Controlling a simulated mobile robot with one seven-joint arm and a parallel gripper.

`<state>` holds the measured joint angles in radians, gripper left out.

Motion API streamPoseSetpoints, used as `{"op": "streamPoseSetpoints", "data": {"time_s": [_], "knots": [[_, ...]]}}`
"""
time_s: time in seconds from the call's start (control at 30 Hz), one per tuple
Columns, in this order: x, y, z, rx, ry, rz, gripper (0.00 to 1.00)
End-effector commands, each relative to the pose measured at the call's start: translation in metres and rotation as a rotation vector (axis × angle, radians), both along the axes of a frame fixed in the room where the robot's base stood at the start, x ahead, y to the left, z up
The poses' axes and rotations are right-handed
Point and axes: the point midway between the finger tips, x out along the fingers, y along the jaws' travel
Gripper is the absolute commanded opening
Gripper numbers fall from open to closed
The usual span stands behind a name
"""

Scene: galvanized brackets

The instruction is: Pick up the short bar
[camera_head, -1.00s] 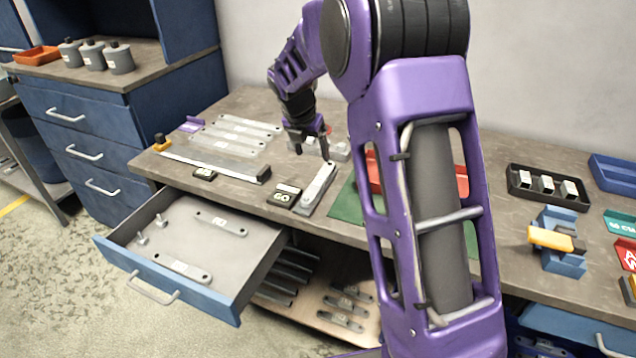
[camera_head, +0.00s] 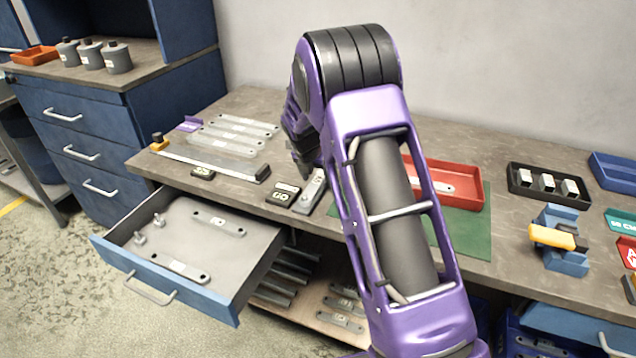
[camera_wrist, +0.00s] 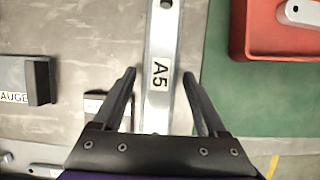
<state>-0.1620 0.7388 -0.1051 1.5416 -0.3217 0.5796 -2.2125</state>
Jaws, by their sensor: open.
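A grey metal bar labelled A5 (camera_wrist: 160,75) lies flat on the bench. In the head view this bar (camera_head: 313,192) is partly covered by my arm. My gripper (camera_wrist: 159,74) is open above it, with one finger on each side of the bar and a gap showing on both sides. In the head view my gripper (camera_head: 303,168) is dark and mostly hidden behind my forearm. More bars lie in the open drawer (camera_head: 270,250), one towards the back (camera_head: 219,223) and one towards the front (camera_head: 180,268). I cannot tell from a label which bar is the short one.
A black GO block (camera_head: 282,193) sits just left of the A5 bar. A red tray (camera_head: 465,200) holding a bar stands on a green mat (camera_head: 478,240) to the right. Several pale bars (camera_head: 235,135) lie at the back left. A long ruler-like gauge (camera_head: 210,166) lies before them.

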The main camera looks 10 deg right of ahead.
Motion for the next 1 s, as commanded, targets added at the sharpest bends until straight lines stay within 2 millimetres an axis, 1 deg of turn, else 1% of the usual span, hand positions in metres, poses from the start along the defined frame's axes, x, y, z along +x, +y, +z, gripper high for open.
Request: {"op": "streamPoseSetpoints", "data": {"time_s": [0.13,0.17,0.2,0.47,0.5,0.57,0.9,1.0], "knots": [[0.0002,0.0002,0.0008,0.0,-0.001,0.0,0.75],[0.0001,0.0003,0.0007,0.001,-0.001,0.0,0.71],[0.0,0.0002,0.0007,0.001,-0.001,0.0,0.64],[-0.0001,0.0003,0.0008,0.001,-0.001,0.0,0.17],[-0.0001,0.0002,0.0008,0.0,0.0,0.0,0.1],[-0.0001,0.0002,0.0008,0.001,-0.001,0.0,0.0],[0.0002,0.0001,0.0014,0.001,-0.002,-0.001,0.0],[0.0005,0.0001,0.0048,0.001,-0.003,0.0,0.0]]}}
